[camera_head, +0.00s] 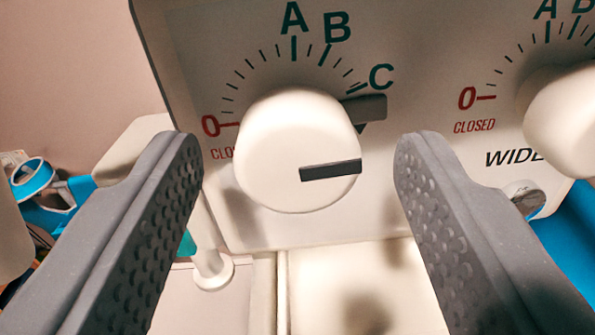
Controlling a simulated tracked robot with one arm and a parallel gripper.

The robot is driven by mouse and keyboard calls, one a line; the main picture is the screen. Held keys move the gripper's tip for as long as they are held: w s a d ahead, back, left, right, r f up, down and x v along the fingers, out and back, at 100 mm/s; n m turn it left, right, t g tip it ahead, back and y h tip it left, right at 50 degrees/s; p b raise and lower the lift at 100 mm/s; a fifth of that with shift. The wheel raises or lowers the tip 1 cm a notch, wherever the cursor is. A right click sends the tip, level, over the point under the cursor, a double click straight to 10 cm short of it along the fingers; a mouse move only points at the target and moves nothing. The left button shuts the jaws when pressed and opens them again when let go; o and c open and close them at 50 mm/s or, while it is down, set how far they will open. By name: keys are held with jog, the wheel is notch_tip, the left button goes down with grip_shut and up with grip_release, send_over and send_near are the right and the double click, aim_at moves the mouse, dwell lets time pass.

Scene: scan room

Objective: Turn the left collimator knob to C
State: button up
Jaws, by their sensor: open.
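The left collimator knob (285,130) is a round white knob on a pale panel (225,50), in the middle of the view. A dark bar on its face runs from near its middle to its right edge. A dark grey tab (368,107) sticks out behind its upper right edge, just below the C mark (381,76). The dial has a red 0 CLOSED at left, A and B on top. My gripper (300,150) is open and empty. Its grey dimpled fingers appear left and right of the knob, with visible gaps; I cannot tell how near they are in depth.
Blue and white items (38,180) lie at the far left. A pale surface (350,285) is below the panel.

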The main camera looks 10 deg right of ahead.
jog(key=c, duration=1)
jog(key=shift+o, duration=0.2)
jog(key=shift+a+f+n, duration=0.1)
jog(key=shift+n, duration=0.6)
jog(key=shift+n+b, duration=0.35)
jog(key=shift+n, duration=0.75)
jog(key=o, duration=1)
jog(key=shift+c, duration=0.2)
jog(key=shift+s, duration=0.15)
